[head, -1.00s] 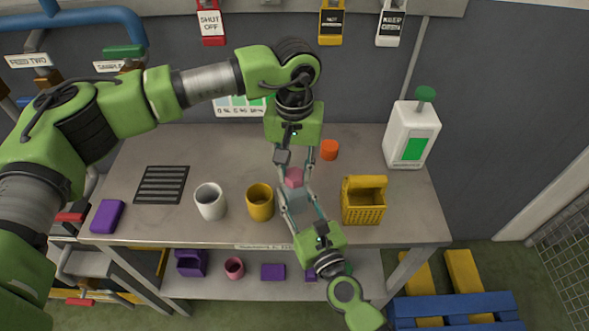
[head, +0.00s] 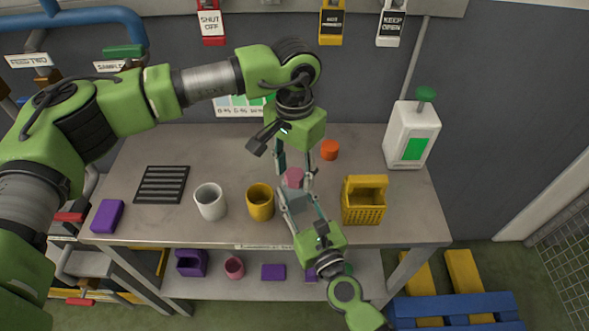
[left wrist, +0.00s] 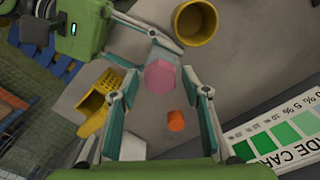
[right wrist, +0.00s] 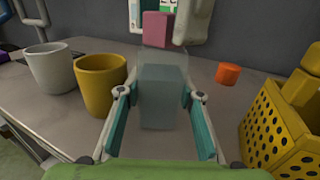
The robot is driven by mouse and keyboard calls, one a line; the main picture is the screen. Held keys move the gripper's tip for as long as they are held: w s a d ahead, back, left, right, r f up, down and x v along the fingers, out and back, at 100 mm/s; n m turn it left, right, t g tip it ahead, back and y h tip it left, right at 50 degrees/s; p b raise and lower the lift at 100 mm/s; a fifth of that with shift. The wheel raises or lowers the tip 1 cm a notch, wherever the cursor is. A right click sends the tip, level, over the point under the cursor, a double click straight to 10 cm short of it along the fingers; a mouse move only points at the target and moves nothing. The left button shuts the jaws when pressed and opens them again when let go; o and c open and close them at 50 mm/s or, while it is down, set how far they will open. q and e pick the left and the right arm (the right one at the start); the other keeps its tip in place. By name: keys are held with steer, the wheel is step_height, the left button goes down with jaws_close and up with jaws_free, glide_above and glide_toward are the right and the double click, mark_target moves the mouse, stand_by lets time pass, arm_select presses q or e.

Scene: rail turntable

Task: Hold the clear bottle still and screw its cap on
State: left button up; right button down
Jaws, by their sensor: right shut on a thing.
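The clear bottle (head: 294,199) is a see-through block with a greyish filling, upright above the bench front. It also shows in the right wrist view (right wrist: 161,95). The pink cap (head: 293,178) sits at the bottle's top; I cannot tell how tightly it is seated. It also shows in the left wrist view (left wrist: 160,75) and the right wrist view (right wrist: 157,28). My right gripper (head: 296,208) is shut on the bottle from the front. My left gripper (head: 294,168) points down from above, its fingers open on either side of the cap with visible gaps.
On the bench (head: 345,222) stand a white mug (head: 210,202), a yellow mug (head: 260,203) close left of the bottle, a yellow basket (head: 364,202) to the right and an orange cylinder (head: 330,150) behind. A white jug (head: 411,135) stands at the back right.

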arm_select(q)
steer(key=shift+o, duration=0.4)
steer(key=shift+r, duration=2)
steer(key=n, duration=1.2)
steer(key=shift+f, duration=0.15)
